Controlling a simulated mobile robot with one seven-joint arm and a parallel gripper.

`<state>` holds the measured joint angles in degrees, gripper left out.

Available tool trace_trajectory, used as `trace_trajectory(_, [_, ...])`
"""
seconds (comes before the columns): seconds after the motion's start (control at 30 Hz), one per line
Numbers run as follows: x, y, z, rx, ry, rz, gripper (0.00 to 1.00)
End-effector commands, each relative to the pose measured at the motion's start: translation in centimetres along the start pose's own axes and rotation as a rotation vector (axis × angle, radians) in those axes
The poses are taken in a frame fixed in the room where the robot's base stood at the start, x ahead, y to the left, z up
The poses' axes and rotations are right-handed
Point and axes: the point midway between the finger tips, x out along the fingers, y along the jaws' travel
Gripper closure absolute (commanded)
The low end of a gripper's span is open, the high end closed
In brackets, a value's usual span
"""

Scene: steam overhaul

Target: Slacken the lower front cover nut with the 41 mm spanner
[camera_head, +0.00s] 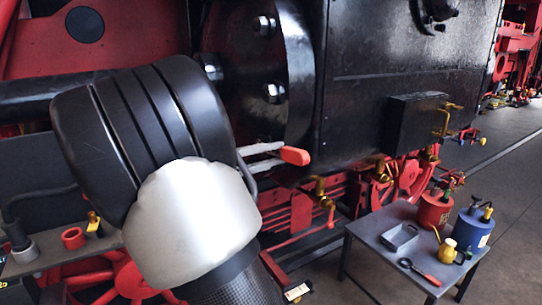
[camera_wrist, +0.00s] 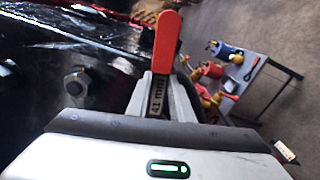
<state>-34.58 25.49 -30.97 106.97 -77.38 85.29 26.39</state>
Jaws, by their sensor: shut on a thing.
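The 41 mm spanner has a red handle end (camera_head: 295,156), which sticks out to the right of my wrist in the head view. In the wrist view its handle (camera_wrist: 166,42) points up, with a "41 mm" mark on the shank. My gripper (camera_wrist: 160,92) is shut on the shank between its two pale fingers. The spanner's jaw end is hidden. Large nuts on studs show on the black cylinder cover, such as an upper nut (camera_head: 264,26) and a right-hand nut (camera_head: 273,92). One nut (camera_wrist: 77,82) stands left of my gripper in the wrist view. My wrist hides the cover's lower part.
A grey table (camera_head: 364,227) at lower right holds a tray (camera_head: 400,238), a red can (camera_head: 433,211), a blue can (camera_head: 472,228), a yellow oiler (camera_head: 447,251) and a red-handled tool (camera_head: 426,274). A black box (camera_head: 415,120) juts from the cylinder side. Floor beyond the table is clear.

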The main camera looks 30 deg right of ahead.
Motion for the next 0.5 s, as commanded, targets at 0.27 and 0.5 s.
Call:
trace_trajectory(0.27, [-1.0,0.2,0.0,0.002,0.001,0.001,1.0])
trace_trajectory(0.5, [-2.3,0.2,0.0,0.002,0.0,0.002,1.0])
